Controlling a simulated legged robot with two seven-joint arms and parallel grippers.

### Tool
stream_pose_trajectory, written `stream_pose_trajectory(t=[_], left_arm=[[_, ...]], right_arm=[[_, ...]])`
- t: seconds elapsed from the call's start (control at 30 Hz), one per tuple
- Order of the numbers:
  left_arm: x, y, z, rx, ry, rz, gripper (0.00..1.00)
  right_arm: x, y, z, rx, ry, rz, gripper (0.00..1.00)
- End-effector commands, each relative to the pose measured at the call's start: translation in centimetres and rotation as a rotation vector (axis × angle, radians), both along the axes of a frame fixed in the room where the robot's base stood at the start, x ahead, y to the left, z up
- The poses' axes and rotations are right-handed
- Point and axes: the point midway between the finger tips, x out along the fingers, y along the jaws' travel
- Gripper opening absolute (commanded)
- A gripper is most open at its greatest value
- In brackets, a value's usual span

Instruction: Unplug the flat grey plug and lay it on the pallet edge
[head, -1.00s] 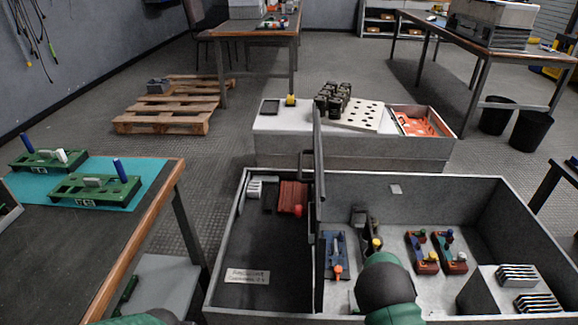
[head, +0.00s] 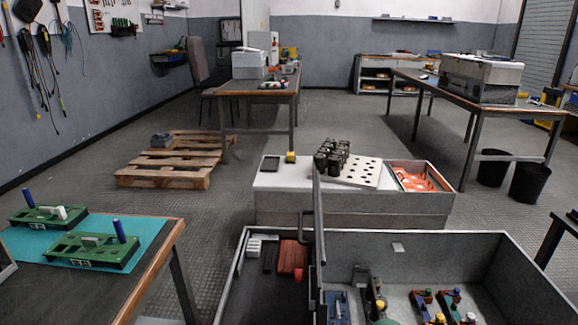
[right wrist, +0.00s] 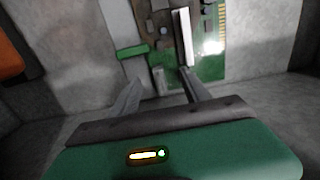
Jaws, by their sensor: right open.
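A flat grey block (head: 91,241) sits on the front green holder (head: 92,250) on the left bench, beside a blue peg. I cannot tell whether it is the plug. The wooden pallet (head: 165,178) lies on the floor behind that bench. My right gripper (right wrist: 160,94) is open in the right wrist view. A small upright grey block (right wrist: 158,79) shows between its fingers, apart from them, below a green board (right wrist: 209,66) with a pale bar. My left gripper is out of view.
A grey divided crate (head: 462,243) fills the front, with a tall dark panel (head: 318,220) rising inside it. Red and blue parts (head: 450,302) stand in its right section. A pale bench (head: 300,205) stands behind. Open floor lies around the pallet.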

Motion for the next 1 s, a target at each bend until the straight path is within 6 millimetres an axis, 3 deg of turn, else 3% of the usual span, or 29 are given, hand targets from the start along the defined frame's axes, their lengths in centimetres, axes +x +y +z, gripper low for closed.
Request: stream_pose_trajectory(t=[0.9,1.0], left_arm=[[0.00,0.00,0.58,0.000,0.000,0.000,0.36],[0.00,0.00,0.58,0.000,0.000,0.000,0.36]], right_arm=[[0.03,-0.01,-0.01,0.000,-0.001,0.000,0.55],[0.03,-0.01,-0.01,0.000,-0.001,0.000,0.43]])
